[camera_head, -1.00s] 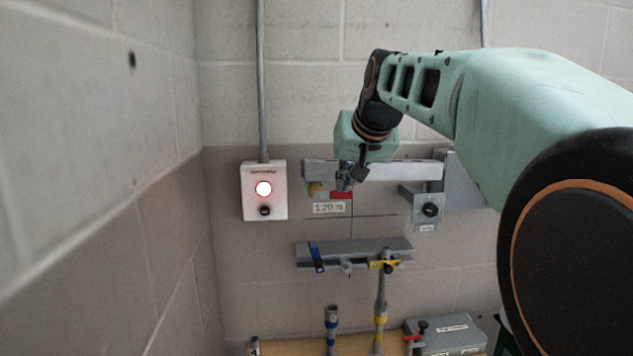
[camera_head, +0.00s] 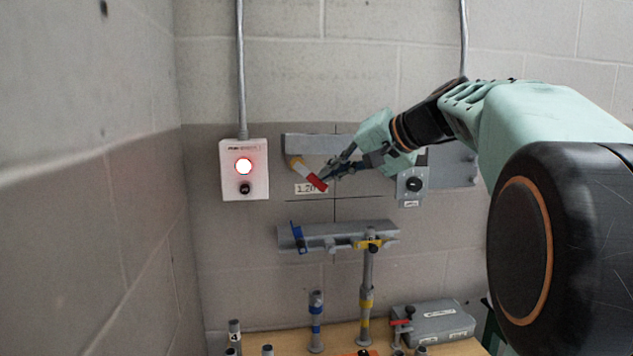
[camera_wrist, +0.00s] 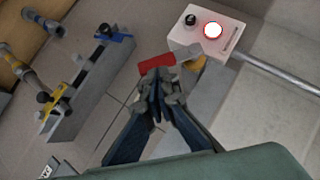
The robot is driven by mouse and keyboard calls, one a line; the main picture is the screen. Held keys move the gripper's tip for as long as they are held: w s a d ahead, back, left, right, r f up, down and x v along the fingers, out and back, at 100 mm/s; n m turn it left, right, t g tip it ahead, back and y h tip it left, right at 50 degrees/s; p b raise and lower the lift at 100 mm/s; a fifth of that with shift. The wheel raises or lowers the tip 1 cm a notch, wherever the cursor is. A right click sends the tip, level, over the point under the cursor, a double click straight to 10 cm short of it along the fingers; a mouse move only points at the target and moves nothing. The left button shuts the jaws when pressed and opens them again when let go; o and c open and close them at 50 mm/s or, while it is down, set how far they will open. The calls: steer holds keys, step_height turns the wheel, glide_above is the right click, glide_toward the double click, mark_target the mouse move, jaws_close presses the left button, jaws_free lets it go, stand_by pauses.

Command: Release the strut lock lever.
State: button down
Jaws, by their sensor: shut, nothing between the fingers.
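A lever with a red grip (camera_head: 313,181) and a yellow hub (camera_head: 296,163) hangs from the grey upper rail (camera_head: 312,144). The grip slants down to the right, over the edge of the "1.20 m" label. My gripper (camera_head: 326,175) is shut and empty, with its fingertips right beside the red grip. In the wrist view the closed fingertips (camera_wrist: 158,76) are just below the red grip (camera_wrist: 157,64) and hide part of it. I cannot tell whether they touch.
A white box (camera_head: 245,172) with a lit red lamp is on the wall to the left. A grey dial bracket (camera_head: 412,185) is at right. A lower rail (camera_head: 338,236) carries blue and yellow clamps. Posts and a grey box (camera_head: 434,325) stand on the wooden bench.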

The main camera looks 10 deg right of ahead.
mark_target(321, 189)
steer(key=f+y+b, duration=0.1)
steer(key=b, duration=0.1)
steer(key=f+m+t+y+b, duration=0.1)
steer(key=b, duration=0.1)
steer(key=f+m+y+b, duration=0.1)
steer(key=b, duration=0.1)
steer(key=shift+a+f, duration=0.25)
steer(key=shift+a, duration=0.1)
steer(key=m+y+b, duration=0.1)
steer(key=b, duration=0.1)
steer(key=a+m+t+y+b, duration=0.1)
steer(key=b, duration=0.1)
steer(key=shift+a+f+t+b, duration=0.3)
steer(key=shift+f, duration=0.1)
steer(key=shift+a+b, duration=0.15)
steer(key=shift+b, duration=0.15)
